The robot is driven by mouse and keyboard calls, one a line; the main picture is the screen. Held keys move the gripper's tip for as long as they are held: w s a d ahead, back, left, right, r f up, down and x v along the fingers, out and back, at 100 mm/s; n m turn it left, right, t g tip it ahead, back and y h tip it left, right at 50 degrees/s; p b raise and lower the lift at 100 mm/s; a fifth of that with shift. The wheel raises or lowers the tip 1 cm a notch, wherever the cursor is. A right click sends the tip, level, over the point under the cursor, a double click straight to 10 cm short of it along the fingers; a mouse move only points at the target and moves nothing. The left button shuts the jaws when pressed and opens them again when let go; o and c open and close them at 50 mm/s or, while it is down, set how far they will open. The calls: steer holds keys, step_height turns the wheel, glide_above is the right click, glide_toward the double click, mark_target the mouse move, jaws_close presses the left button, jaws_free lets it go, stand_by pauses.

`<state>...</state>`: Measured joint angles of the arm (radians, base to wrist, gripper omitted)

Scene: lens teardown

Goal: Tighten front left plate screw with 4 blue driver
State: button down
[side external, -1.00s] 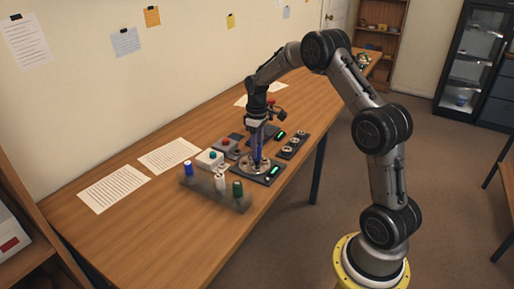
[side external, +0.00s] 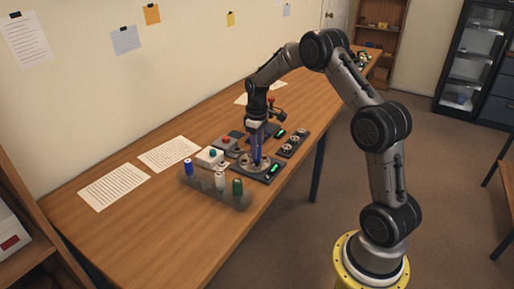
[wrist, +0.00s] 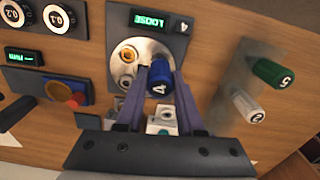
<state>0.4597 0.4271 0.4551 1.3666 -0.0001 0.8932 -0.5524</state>
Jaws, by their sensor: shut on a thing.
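My gripper (side external: 256,153) points down over the round metal plate (side external: 244,168) on a dark fixture. In the wrist view my gripper (wrist: 159,76) is shut on the blue driver (wrist: 159,87), marked 4, which stands over one side of the plate (wrist: 133,48). The fixture's green display (wrist: 150,20) reads LOOSE, upside down, next to a label 4.
A smoky rack (side external: 207,193) holds another blue driver (side external: 188,167), a white one (side external: 220,181) marked 2 and a green one (side external: 238,188) marked 5. A white box with a teal button (side external: 212,155) and a red-button box (side external: 226,143) stand close by.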

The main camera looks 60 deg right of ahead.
steer(key=shift+f, duration=0.15)
steer(key=m, duration=0.3)
steer(key=shift+m, duration=0.3)
stand_by(0.3)
steer(key=shift+m, duration=1.8)
steer(key=shift+m, duration=1.8)
